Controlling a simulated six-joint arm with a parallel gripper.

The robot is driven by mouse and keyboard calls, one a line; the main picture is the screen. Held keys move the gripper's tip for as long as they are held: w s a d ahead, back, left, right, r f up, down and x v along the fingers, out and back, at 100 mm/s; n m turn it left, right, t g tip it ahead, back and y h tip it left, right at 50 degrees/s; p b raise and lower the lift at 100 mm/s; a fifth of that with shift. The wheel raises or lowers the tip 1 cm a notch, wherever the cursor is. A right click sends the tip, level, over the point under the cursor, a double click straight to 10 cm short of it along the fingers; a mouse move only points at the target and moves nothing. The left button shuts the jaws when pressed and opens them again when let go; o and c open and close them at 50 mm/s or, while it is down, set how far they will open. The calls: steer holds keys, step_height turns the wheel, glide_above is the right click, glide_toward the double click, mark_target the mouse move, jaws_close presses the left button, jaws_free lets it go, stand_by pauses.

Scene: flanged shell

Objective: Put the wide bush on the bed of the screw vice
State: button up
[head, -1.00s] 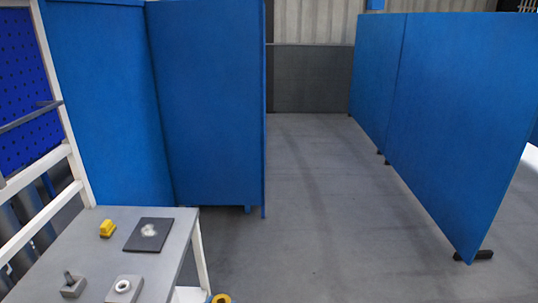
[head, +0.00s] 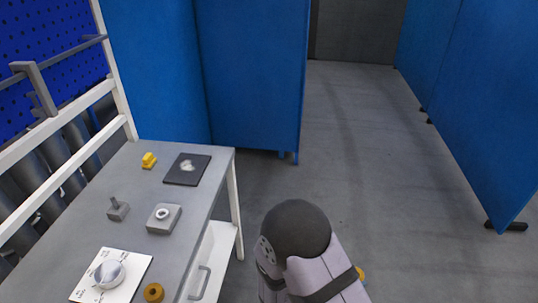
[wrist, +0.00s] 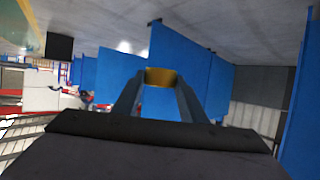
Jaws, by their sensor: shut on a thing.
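In the wrist view, my gripper (wrist: 158,92) is shut on a brass-coloured ring, which looks like the wide bush (wrist: 160,77), held between the fingertips. In the head view my fingers are out of sight; a small yellow patch (head: 361,273) shows beside my arm, too little to identify. Another brass-coloured bush (head: 153,292) stands at the table's front edge. I cannot tell for sure which thing is the screw vice; a small stepped yellow block (head: 149,160), a grey block with an upright pin (head: 118,210) and a grey block with a pale ring (head: 164,218) stand on the table.
The grey table (head: 205,200) is at the left. A white plate (head: 82,290) bears a pale round shell (head: 109,273); a dark mat (head: 178,178) bears a pale object. Blue partitions (head: 250,80) stand beyond; the floor at centre is open.

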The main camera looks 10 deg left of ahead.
steer(key=s+a+r+n+t+y+b, duration=0.1)
steer(key=a+r+n+t+y+b, duration=0.35)
steer(key=a, duration=1.45)
steer(key=s+a+r+n+t+y+b, duration=0.15)
steer(key=a+n+y, duration=0.55)
steer(key=a, duration=1.3)
steer(key=s+a+r+n+g+y, duration=0.2)
steer(key=s+a+r+n+y, duration=0.15)
steer(key=a, duration=0.25)
steer(key=s+a+r+n+g+y, duration=0.1)
steer(key=s+a+r+n+y, duration=0.1)
steer(key=s+a, duration=0.35)
steer(key=s+a+r+n+g+y, duration=0.2)
steer(key=a+r+y, duration=0.1)
steer(key=a, duration=0.5)
steer(key=s+a+n+g+y, duration=0.3)
steer(key=s+a+n+g, duration=0.25)
steer(key=s, duration=0.25)
steer(key=shift+n+g+y, duration=0.4)
steer(key=shift+n+g, duration=0.25)
steer(key=shift+n, duration=0.1)
steer(key=shift+s+f+p, duration=0.3)
steer(key=shift+f+p, duration=0.05)
steer(key=shift+f, duration=1.85)
steer(key=shift+s+f+p, duration=0.3)
steer(key=shift+s+f, duration=0.05)
steer(key=shift+f, duration=1.8)
steer(key=shift+s+f+p, duration=0.3)
steer(key=shift+f+p, duration=0.05)
steer(key=shift+f, duration=1.85)
